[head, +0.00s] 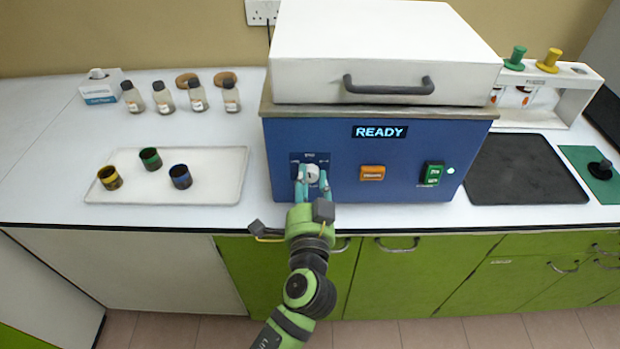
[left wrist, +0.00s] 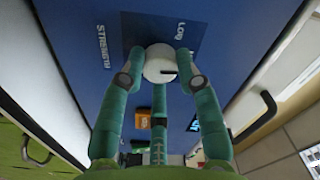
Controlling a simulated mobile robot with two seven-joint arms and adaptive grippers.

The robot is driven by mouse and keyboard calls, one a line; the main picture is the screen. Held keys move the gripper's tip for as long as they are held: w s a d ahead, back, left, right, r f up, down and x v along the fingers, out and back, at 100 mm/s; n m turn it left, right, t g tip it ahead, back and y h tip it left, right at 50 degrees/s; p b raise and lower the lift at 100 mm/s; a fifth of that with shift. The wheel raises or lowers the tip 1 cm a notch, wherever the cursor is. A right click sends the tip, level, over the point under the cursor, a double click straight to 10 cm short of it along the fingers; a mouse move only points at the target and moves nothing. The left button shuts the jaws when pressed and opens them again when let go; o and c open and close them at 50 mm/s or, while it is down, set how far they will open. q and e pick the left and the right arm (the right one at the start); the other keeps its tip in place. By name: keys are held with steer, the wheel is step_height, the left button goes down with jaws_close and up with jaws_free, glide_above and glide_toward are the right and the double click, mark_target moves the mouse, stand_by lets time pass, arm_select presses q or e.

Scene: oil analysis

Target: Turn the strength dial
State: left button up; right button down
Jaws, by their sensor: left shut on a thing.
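The strength dial (head: 312,172) is a round light knob on a dark label plate at the left of the blue machine's front. In the left wrist view the dial (left wrist: 158,64) is white with a dark pointer mark, near the words "STRENGTH" and "LOW". My left gripper (head: 311,183) is at the dial, with its teal fingers on either side of it. In the left wrist view the fingers of my left gripper (left wrist: 158,70) are closed on the dial's sides. Part of the dial and label is hidden by the fingers. My right gripper is not in view.
The blue machine (head: 400,172) has a "READY" display (head: 380,132), an orange button (head: 372,173) and a green switch (head: 433,174). A white tray (head: 215,165) with three small jars lies to the left. A black mat (head: 525,170) lies to the right.

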arm_select(q)
steer(key=shift+m, duration=0.5)
steer(key=o, duration=1.1)
steer(key=shift+o, duration=0.2)
steer(key=s, duration=1.2)
